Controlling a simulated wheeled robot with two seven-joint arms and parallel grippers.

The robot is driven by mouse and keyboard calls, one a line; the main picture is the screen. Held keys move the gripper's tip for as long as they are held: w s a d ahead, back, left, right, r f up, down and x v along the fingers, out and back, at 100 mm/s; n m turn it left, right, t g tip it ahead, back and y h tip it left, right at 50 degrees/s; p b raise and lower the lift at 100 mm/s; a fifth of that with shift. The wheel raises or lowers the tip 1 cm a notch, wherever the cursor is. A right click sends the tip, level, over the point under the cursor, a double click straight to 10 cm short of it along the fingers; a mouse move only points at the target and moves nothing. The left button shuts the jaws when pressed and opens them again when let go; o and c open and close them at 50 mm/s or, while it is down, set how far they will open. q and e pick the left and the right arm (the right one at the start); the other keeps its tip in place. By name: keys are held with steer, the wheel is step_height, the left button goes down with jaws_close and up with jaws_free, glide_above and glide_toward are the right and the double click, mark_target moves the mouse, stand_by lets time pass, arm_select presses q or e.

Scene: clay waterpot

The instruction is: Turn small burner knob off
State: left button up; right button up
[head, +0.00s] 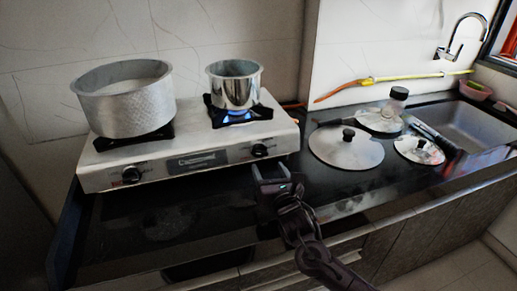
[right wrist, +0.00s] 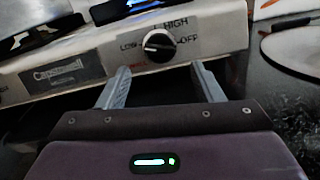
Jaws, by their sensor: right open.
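The small burner knob (head: 260,150) is black and sits on the right of the stove's front panel. In the right wrist view the knob (right wrist: 159,45) has a white mark, with LOW, HIGH and OFF printed around it. A blue flame (head: 236,115) burns under the small steel pot (head: 234,84). My right gripper (head: 272,175) is open and empty, just in front of and below the knob. In the right wrist view its two fingers (right wrist: 160,80) point at the panel, one to each side of the knob, apart from it. My left gripper is not in view.
The white two-burner stove (head: 205,172) stands on a black counter (head: 190,225). A large pot (head: 124,100) is on the left burner, above another knob (head: 131,174). Several lids, one a large lid (head: 345,150), lie to the right, before the sink (head: 470,125).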

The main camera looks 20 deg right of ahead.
mark_target(262, 155)
steer(key=w, duration=0.6)
steer(key=shift+r, duration=0.1)
steer(key=shift+w, duration=0.4)
steer(key=c, duration=0.9)
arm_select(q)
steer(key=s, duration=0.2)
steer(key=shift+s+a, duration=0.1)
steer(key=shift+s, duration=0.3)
arm_select(e)
steer(key=shift+c, duration=0.2)
